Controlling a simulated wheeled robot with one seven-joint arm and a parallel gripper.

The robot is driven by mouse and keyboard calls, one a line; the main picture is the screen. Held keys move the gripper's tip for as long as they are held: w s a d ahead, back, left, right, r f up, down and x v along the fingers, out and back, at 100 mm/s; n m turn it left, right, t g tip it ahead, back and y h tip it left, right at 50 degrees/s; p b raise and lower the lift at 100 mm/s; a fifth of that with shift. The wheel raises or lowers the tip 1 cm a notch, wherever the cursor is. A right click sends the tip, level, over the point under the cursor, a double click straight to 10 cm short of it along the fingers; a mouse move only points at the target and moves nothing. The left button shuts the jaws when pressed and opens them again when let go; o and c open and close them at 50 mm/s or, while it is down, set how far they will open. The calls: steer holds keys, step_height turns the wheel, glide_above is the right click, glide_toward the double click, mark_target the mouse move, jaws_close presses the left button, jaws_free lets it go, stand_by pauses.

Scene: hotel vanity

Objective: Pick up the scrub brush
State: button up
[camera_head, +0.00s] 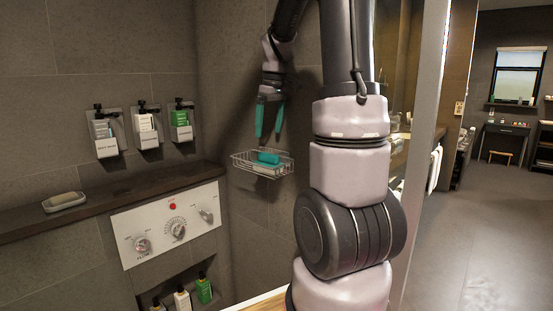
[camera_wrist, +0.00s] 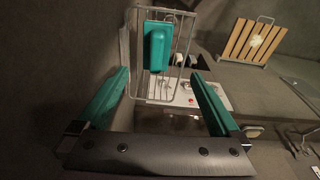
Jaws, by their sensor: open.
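The teal scrub brush (camera_head: 268,157) lies in a wire basket (camera_head: 241,164) on the tiled wall, with its pale bristle side down. In the wrist view, the scrub brush (camera_wrist: 157,47) lies lengthwise in the wire basket (camera_wrist: 187,68). My gripper (camera_head: 269,139) has two teal fingers spread apart and pointing down. It hangs just above the basket, empty and apart from the brush. In the wrist view, my gripper (camera_wrist: 161,74) frames the lower part of the basket between its fingers, and the brush lies beyond the fingertips.
A dark ledge (camera_head: 110,196) holds a soap dish (camera_head: 65,201) at the left. Several dispensers hang above it, and a control panel (camera_head: 172,224) sits below. The wrist view shows a wooden slatted rack (camera_wrist: 250,40) at the right. Walls stand close around the basket.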

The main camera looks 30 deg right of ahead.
mark_target(269, 154)
steer(key=f, duration=0.3)
steer(key=w+f, duration=0.1)
steer(key=f, duration=0.6)
steer(key=shift+w+d+f, duration=0.1)
steer(key=shift+w+f, duration=0.05)
steer(key=shift+f, duration=0.1)
steer(key=c, duration=1.4)
